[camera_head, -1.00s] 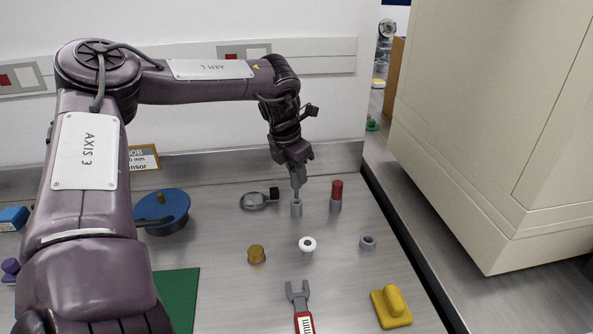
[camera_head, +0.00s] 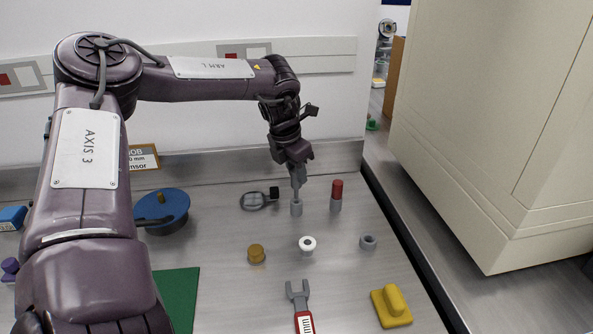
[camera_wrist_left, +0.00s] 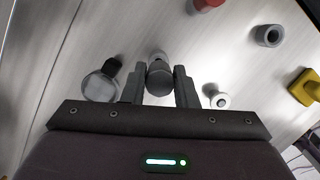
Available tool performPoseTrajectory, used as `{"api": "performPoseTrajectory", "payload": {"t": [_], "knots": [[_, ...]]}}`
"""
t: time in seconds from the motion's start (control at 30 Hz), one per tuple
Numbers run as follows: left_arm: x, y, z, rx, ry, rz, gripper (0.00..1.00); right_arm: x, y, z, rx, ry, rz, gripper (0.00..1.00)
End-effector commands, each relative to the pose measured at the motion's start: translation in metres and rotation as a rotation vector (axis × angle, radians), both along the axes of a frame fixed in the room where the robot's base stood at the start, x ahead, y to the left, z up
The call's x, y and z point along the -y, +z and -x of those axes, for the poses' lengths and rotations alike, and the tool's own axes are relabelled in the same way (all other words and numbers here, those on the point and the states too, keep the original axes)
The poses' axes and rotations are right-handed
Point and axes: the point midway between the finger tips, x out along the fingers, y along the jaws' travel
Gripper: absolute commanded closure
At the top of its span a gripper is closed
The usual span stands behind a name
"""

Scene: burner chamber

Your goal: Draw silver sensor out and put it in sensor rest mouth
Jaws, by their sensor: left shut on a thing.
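My left gripper (camera_head: 298,190) points down at the back of the bench, just above a small grey cylindrical holder (camera_head: 296,209). In the left wrist view its two fingers (camera_wrist_left: 159,86) are shut on the silver sensor (camera_wrist_left: 160,78), a short grey cylinder, with the grey holder (camera_wrist_left: 158,54) right beyond it. The sensor's lower end is hidden, so I cannot tell how deep it sits in the holder. A grey ring with a dark opening (camera_head: 368,242) stands to the right, and a white ring (camera_head: 307,244) stands in front. I cannot tell which is the rest mouth. My right gripper is out of view.
A red-topped peg (camera_head: 337,191) in a grey holder stands close right of my gripper. A dark round-ended tool (camera_head: 254,200) lies left. A brass knob (camera_head: 256,254), a fork-ended tool (camera_head: 299,296) and a yellow handle (camera_head: 392,306) are nearer. A large beige cabinet (camera_head: 490,130) bounds the right.

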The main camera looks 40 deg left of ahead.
Motion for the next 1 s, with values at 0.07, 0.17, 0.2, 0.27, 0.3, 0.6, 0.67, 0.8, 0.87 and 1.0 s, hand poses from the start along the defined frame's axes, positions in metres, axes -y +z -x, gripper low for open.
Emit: {"api": "performPoseTrajectory", "payload": {"t": [0.07, 0.17, 0.2, 0.27, 0.3, 0.6, 0.67, 0.8, 0.87, 1.0], "knots": [[0.000, -0.003, 0.000, -0.001, 0.000, 0.000, 1.00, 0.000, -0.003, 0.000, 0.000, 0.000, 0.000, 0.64], [0.000, -0.007, 0.000, -0.001, 0.000, 0.000, 1.00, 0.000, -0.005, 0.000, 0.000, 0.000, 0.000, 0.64], [0.000, -0.008, 0.000, -0.001, 0.000, 0.000, 1.00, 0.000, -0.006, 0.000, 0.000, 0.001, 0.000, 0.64], [0.000, -0.010, 0.000, -0.001, 0.000, 0.000, 1.00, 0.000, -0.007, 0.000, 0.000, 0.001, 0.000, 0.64], [0.000, -0.011, 0.000, -0.001, 0.000, -0.001, 1.00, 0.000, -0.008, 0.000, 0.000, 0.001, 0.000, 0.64], [0.000, -0.020, 0.000, 0.000, -0.001, 0.000, 1.00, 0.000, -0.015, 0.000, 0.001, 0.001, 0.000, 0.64], [0.000, -0.021, 0.000, 0.000, 0.000, 0.000, 1.00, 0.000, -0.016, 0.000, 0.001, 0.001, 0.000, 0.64], [0.000, -0.026, 0.000, 0.000, 0.000, 0.000, 1.00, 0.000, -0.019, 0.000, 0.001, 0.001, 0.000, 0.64], [0.000, -0.027, 0.000, 0.000, 0.000, 0.000, 1.00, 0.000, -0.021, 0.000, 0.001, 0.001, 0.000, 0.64], [0.000, -0.032, 0.000, -0.001, -0.001, 0.000, 1.00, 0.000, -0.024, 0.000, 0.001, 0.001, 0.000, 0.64]]}}
